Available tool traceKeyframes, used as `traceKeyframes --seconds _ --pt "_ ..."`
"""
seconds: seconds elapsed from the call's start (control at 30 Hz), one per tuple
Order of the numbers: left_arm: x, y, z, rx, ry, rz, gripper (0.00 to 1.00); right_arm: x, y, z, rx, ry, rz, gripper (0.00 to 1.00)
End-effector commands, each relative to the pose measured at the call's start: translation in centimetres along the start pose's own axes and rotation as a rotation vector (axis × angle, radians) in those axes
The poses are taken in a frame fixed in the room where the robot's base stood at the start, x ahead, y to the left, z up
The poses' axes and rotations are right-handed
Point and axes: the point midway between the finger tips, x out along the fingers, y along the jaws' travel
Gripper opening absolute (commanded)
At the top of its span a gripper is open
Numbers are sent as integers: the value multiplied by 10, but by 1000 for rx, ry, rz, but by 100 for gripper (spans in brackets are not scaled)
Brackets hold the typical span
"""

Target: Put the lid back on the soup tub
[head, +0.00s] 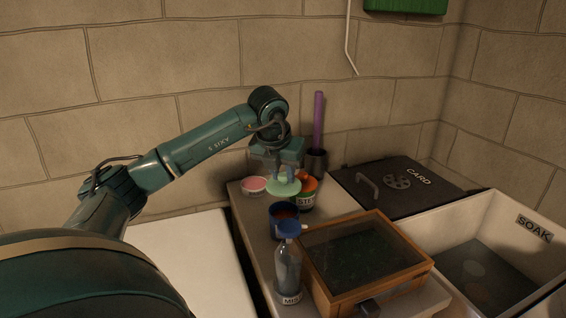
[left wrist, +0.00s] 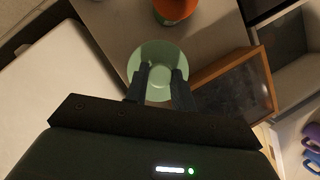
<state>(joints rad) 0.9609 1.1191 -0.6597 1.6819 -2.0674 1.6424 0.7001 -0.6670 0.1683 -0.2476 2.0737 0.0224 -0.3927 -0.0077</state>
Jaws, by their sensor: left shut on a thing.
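My left gripper (head: 285,175) is shut on a pale green round lid (head: 276,191) and holds it above the counter. In the left wrist view the lid (left wrist: 140,58) shows between and beyond the fingertips (left wrist: 160,70). A dark blue tub (head: 276,226) with reddish contents stands open, just below and in front of the lid in the head view. It looks like the soup tub, but no label on it can be read. In the left wrist view I cannot make it out; the lid and gripper may hide it. My right gripper is not in view.
A labelled can with an orange top (head: 308,199) stands close behind the lid. A bottle with a blue cap (head: 288,265) and a wooden glass-topped box (head: 415,265) stand in front. A pink-topped dish (head: 255,185), a purple-handled holder (head: 317,162) and a sink (head: 440,228) are nearby.

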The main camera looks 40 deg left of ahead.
Motion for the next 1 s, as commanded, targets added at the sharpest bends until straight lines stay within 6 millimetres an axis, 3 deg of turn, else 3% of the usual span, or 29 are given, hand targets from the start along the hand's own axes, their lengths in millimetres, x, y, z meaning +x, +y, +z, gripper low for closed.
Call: traceKeyframes --seconds 0.7,1.0 --pt "53 0 -22 0 1 1 4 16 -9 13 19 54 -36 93" --pt "59 0 -24 0 -1 0 4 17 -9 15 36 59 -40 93"
